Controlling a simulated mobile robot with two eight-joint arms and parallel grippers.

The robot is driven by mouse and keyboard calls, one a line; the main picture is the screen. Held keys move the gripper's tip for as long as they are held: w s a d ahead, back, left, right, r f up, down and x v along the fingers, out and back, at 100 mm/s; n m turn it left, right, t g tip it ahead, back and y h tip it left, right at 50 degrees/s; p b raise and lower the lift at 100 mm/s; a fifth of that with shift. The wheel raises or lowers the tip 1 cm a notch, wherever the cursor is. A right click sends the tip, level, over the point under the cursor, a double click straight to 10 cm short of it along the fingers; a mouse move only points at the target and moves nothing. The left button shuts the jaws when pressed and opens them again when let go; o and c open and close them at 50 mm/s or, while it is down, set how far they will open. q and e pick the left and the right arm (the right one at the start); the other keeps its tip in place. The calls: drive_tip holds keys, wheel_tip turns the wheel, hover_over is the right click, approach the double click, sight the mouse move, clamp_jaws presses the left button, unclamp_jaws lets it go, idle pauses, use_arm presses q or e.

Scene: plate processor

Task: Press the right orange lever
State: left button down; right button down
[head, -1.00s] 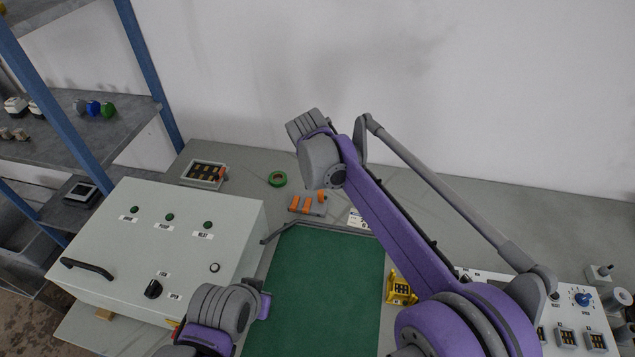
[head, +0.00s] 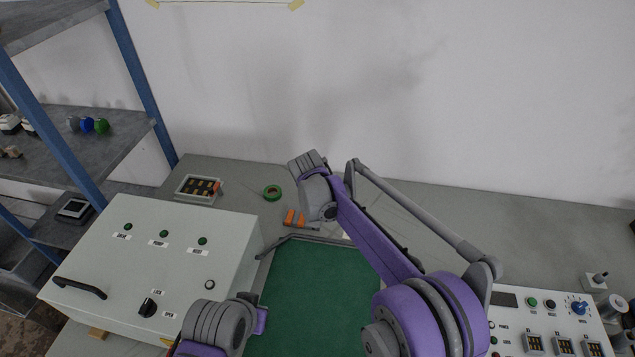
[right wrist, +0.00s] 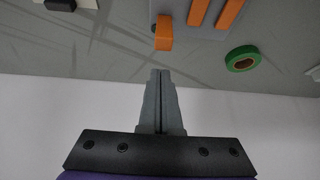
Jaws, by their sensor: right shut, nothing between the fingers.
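The orange levers stand on a small grey base (right wrist: 200,28) on the table. In the head view two orange levers (head: 295,218) show, and my right wrist hides the rest. In the right wrist view the lever (right wrist: 163,34) at the left of the row appears raised, with its end facing the camera; two others (right wrist: 214,13) lie slanted beside it. My right gripper (right wrist: 160,72) is shut and empty, its tips just short of the raised lever in the picture, with a visible gap. My left arm's wrist shows at the bottom of the head view, but its fingers do not.
A green tape roll (head: 272,193) lies behind the levers. A grey control box (head: 150,260) stands at left, a green mat (head: 315,290) in front. A framed switch panel (head: 198,189) is at back left and a white panel (head: 545,318) at right. The wall rises behind.

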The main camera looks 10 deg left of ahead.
drive_tip(key=shift+s+f, duration=0.2)
drive_tip(key=shift+s, duration=0.95)
drive_tip(key=shift+s, duration=0.1)
drive_tip(key=shift+s+t, duration=0.2)
drive_tip(key=shift+t, duration=0.2)
